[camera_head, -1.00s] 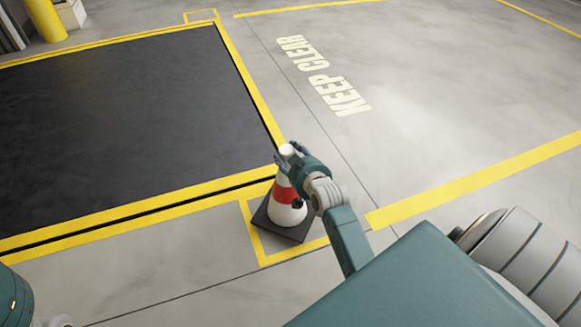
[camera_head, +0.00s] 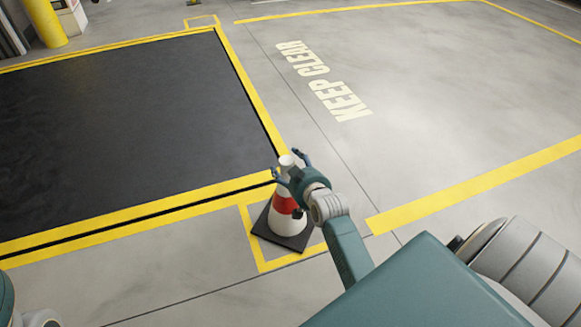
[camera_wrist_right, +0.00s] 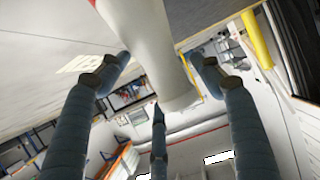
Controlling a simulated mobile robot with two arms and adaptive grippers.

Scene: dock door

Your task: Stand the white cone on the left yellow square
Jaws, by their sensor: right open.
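The white cone (camera_head: 290,225) has a red band and a dark square base. It stands upright inside the near yellow square (camera_head: 260,264), by the near corner of the dark dock plate. My right gripper (camera_head: 287,163) is open, its fingers spread around the cone's top. In the right wrist view the white cone (camera_wrist_right: 150,45) passes between the spread fingers of the right gripper (camera_wrist_right: 160,75), with gaps at the two side fingers; contact with the middle finger is unclear. My left gripper is out of view.
Another yellow square (camera_head: 202,17) is marked at the plate's far corner and looks empty. A yellow post (camera_head: 45,22) stands at the far left. The floor around the KEEP CLEAR lettering (camera_head: 325,82) is free.

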